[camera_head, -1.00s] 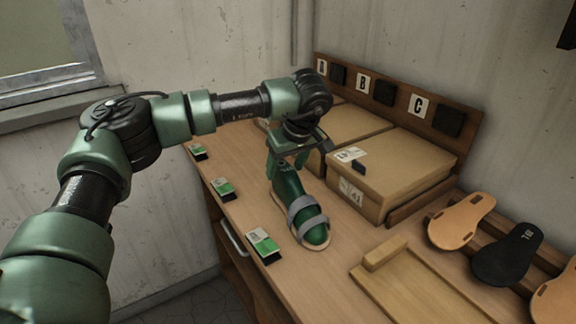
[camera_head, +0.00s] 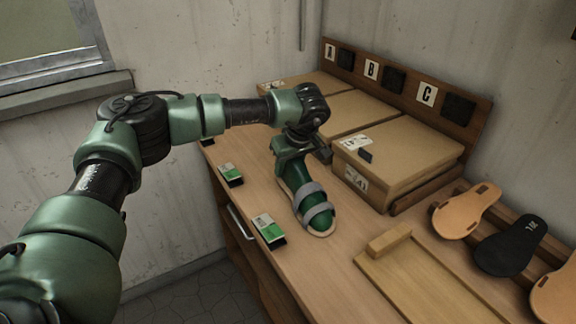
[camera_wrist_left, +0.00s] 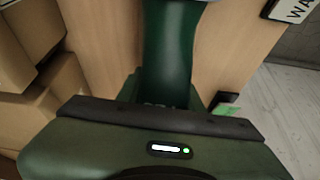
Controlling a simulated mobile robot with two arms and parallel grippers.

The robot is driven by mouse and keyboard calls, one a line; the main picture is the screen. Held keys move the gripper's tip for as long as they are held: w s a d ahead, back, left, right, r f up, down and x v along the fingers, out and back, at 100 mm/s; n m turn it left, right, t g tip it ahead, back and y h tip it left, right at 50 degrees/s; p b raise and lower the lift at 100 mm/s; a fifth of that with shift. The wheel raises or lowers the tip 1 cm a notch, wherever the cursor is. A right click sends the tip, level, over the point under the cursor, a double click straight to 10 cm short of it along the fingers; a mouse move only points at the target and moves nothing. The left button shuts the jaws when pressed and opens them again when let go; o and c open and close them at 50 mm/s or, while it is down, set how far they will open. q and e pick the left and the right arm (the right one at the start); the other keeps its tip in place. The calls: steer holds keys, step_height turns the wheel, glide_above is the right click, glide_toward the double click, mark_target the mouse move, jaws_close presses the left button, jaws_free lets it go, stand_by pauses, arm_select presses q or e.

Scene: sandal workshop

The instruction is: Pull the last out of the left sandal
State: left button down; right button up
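The left sandal (camera_head: 331,230), with a pale sole and grey straps, lies on the bench, toe toward the front. The dark green last (camera_head: 299,182) sits inside it under the straps. My left gripper (camera_head: 291,158) is low over the last's heel end and hides its top. In the left wrist view the last (camera_wrist_left: 170,45) runs in between the two green fingers, one close on each side. I cannot tell whether they press on it. My right gripper is out of view.
Cardboard boxes (camera_head: 400,150) stand close right of the sandal, before a board marked A, B, C. Green-and-white cards (camera_head: 269,229) line the left bench edge. A wooden tray (camera_head: 425,285) and loose soles (camera_head: 510,247) are at the right.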

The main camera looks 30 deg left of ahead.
arm_select(q)
steer(key=c, duration=1.8)
jaws_free()
jaws_close()
steer(key=shift+r, duration=0.1)
steer(key=shift+r, duration=0.1)
steer(key=shift+w+a, duration=0.15)
steer(key=shift+w+a, duration=0.55)
steer(key=shift+a, duration=0.35)
steer(key=shift+w+a+r+p, duration=0.1)
steer(key=shift+w+a+p, duration=0.05)
steer(key=shift+w+a, duration=0.3)
steer(key=shift+w+a+p, duration=0.15)
steer(key=shift+w+a, duration=0.05)
steer(key=shift+a, duration=0.35)
